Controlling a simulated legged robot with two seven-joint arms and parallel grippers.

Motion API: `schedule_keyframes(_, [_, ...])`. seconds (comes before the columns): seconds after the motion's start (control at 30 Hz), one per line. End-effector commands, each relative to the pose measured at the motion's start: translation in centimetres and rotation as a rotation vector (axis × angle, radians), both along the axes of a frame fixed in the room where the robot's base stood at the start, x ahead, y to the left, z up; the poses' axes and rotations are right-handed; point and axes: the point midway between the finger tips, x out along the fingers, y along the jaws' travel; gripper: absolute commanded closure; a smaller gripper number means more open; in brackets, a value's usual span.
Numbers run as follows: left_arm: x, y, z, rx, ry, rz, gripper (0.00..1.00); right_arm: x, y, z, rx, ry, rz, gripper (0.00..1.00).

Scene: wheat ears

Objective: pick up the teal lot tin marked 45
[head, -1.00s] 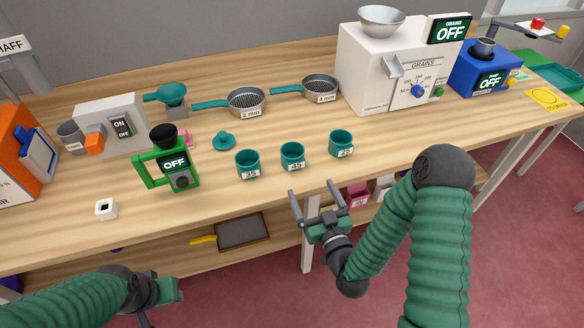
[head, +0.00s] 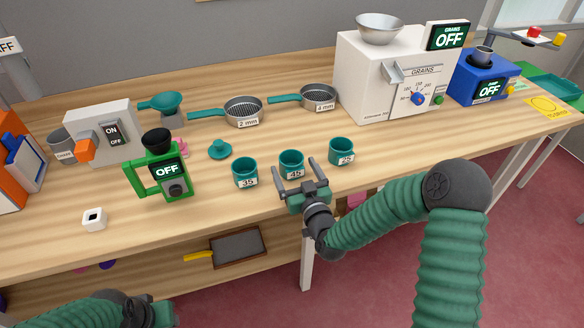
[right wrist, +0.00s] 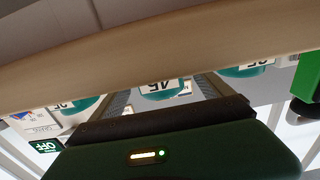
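The teal lot tin marked 45 (head: 292,158) stands upright on the bench between the tins marked 35 (head: 245,170) and 25 (head: 341,149). My right gripper (head: 294,165) is open at the bench's front edge, its two fingers pointing at the 45 tin. In the right wrist view the 45 tin (right wrist: 162,93) appears inverted, between the two spread fingers (right wrist: 163,95). I cannot tell whether either finger touches it. My left gripper (head: 155,313) is at the bottom edge of the head view, below the bench, mostly cut off.
A teal lid (head: 220,149) and two sieves (head: 244,110) lie behind. A white GRAINS machine (head: 395,75) stands back right. Bare wood lies around the tins.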

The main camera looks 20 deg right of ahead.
Motion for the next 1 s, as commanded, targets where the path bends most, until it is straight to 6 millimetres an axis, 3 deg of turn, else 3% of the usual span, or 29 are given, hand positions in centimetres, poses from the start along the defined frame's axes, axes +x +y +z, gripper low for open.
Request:
schedule_keyframes(0.07, [0.0, 0.0, 0.0, 0.000, 0.000, 0.000, 0.64, 0.0, 0.0, 0.0, 0.000, 0.000, 0.000, 0.19])
schedule_keyframes(0.5, [0.0, 0.0, 0.0, 0.000, 0.000, 0.000, 0.64, 0.0, 0.0, 0.0, 0.000, 0.001, -0.001, 0.77])
schedule_keyframes(0.77, [0.0, 0.0, 0.0, 0.000, 0.000, 0.000, 0.64, 0.0, -0.1, 0.1, -0.001, 0.000, -0.001, 0.78])
schedule_keyframes(1.0, [0.0, 0.0, 0.5, 0.000, 0.000, 0.000, 0.64, 0.0, 0.0, 2.3, -0.003, -0.003, 0.000, 0.78])
